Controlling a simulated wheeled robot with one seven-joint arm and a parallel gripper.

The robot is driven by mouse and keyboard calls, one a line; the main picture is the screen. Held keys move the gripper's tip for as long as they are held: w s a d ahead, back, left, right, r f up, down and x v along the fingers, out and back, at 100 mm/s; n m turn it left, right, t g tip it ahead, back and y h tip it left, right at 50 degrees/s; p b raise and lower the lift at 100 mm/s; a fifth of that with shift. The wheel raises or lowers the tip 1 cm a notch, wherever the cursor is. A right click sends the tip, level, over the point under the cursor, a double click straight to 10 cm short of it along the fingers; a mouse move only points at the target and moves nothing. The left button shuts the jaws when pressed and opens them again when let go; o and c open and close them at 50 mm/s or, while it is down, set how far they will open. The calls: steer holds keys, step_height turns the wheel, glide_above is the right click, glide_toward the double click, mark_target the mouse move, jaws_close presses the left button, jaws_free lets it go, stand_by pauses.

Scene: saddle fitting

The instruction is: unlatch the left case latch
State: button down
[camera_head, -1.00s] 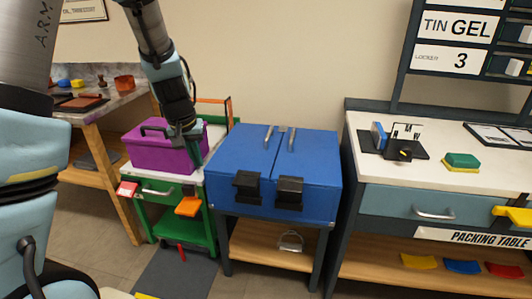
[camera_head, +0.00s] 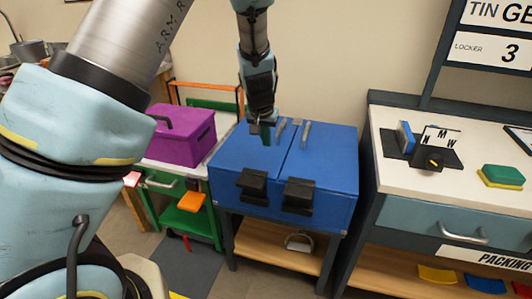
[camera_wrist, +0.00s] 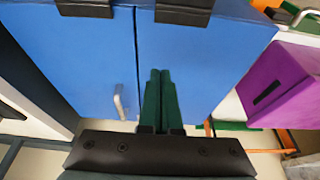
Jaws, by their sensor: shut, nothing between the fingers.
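The blue case (camera_head: 330,170) stands on a dark-framed stand, with two black latches on its front. The left latch (camera_head: 253,185) sits at the front edge; in the wrist view it is the black block (camera_wrist: 184,11) at the top, beyond my fingertips. The right latch (camera_head: 300,195) is beside it and also shows in the wrist view (camera_wrist: 85,7). My gripper (camera_head: 265,138) is over the rear left part of the lid, behind the left latch. Its green fingers (camera_wrist: 160,75) are together and empty. I cannot tell whether they touch the lid.
A purple box (camera_head: 178,138) sits on the green cart at left. A white-topped packing table (camera_head: 400,181) stands close on the right. Open air lies above the case front.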

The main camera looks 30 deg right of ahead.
mark_target(266, 170)
steer(key=x, duration=0.9)
steer(key=shift+f+p, duration=0.2)
steer(key=shift+p, duration=0.15)
steer(key=shift+s+a, duration=1.1)
steer(key=shift+s, duration=0.05)
steer(key=shift+s+a, duration=0.3)
steer(key=shift+s, duration=0.05)
